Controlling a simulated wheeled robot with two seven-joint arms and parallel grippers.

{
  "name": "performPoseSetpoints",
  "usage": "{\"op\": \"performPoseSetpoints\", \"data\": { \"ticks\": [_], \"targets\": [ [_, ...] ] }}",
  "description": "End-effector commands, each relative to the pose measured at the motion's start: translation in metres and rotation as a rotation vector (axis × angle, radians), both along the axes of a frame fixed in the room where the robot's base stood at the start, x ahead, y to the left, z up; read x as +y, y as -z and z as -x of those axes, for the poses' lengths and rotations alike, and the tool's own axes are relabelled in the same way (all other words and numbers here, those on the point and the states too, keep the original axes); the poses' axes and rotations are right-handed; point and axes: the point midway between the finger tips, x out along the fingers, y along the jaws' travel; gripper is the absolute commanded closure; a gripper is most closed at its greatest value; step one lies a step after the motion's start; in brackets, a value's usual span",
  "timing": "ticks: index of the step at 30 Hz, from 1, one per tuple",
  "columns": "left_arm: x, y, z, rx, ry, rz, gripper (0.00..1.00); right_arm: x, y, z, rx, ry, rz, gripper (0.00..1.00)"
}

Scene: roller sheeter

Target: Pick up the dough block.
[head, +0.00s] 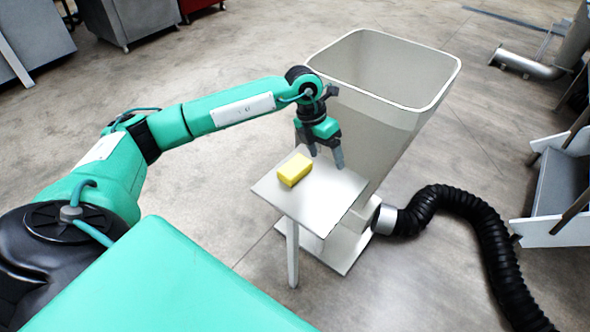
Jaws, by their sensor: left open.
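The dough block (294,170) is a small yellow block lying on a light grey side table (322,207), near its left part. My left gripper (325,160) is open and points down over the table, to the right of the block and apart from it. Nothing is between its fingers that I can see. The block is fully in view. My right gripper is not in the picture.
A tall, wide-mouthed beige hopper (392,110) stands right behind the table. A black ribbed hose (470,205) runs from its base across the floor to the right. A grey and white machine part (560,185) stands at the right edge.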

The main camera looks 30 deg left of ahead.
Motion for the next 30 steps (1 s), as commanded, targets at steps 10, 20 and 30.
{"op": "performPoseSetpoints", "data": {
  "ticks": [10,20,30],
  "targets": [
    [0.098,-0.014,-0.006,0.069,-0.108,-0.336,0.22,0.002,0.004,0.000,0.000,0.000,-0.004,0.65],
    [0.097,0.048,-0.006,0.071,-0.105,-0.336,0.22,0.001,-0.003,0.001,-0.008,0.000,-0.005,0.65],
    [0.096,0.073,-0.007,0.069,-0.105,-0.334,0.22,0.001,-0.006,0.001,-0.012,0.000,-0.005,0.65]
  ]
}}
